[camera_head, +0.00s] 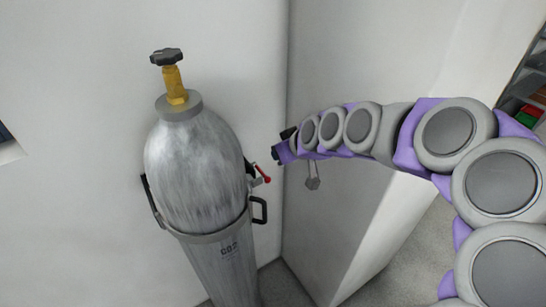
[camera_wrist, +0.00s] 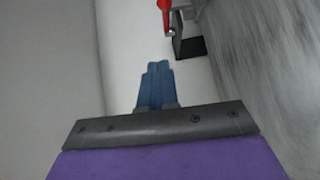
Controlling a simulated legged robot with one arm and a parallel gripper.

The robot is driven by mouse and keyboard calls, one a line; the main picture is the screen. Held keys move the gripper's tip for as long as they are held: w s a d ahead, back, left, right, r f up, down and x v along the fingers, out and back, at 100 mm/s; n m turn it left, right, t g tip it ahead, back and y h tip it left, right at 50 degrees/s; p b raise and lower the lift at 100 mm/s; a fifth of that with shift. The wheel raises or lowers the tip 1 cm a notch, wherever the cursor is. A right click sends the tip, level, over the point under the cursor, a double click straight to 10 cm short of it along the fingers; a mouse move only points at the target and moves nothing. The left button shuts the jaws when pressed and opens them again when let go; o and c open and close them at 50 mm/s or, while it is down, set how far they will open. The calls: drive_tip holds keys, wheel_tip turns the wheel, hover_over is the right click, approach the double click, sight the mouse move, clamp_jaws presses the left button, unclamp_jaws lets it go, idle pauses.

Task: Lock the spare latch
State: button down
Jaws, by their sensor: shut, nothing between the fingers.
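A grey gas cylinder (camera_head: 195,170) marked CO2 stands upright against the wall, held by a metal band. A small latch with a red-tipped lever (camera_head: 264,177) sits on the cylinder's right side; the red lever also shows at the top of the wrist view (camera_wrist: 165,14). A black handle (camera_head: 260,210) is just below the latch, and it shows in the wrist view (camera_wrist: 188,46). My gripper (camera_wrist: 157,74) has its blue fingers together, empty, apart from the lever. In the head view my gripper (camera_head: 276,153) is just right of and above the latch.
A brass valve with a black knob (camera_head: 167,57) tops the cylinder. A white wall corner and pillar (camera_head: 360,215) stand close behind and right of my arm. A small grey hanging piece (camera_head: 313,183) shows below my wrist. Shelves (camera_head: 530,95) are at far right.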

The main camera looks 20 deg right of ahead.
drive_tip(key=s+a+f+m+g+h, duration=0.1)
drive_tip(key=s+g, duration=0.4)
drive_tip(key=s, duration=1.2)
drive_tip(key=s+a+f+m+g+h, duration=0.2)
drive_tip(key=s+g, duration=0.2)
drive_tip(key=s, duration=1.4)
drive_tip(key=shift+s+m+g+h+p, duration=0.2)
drive_tip(key=shift+m+g+h+p, duration=0.1)
drive_tip(key=shift+m+g, duration=0.1)
drive_tip(key=shift+a, duration=0.15)
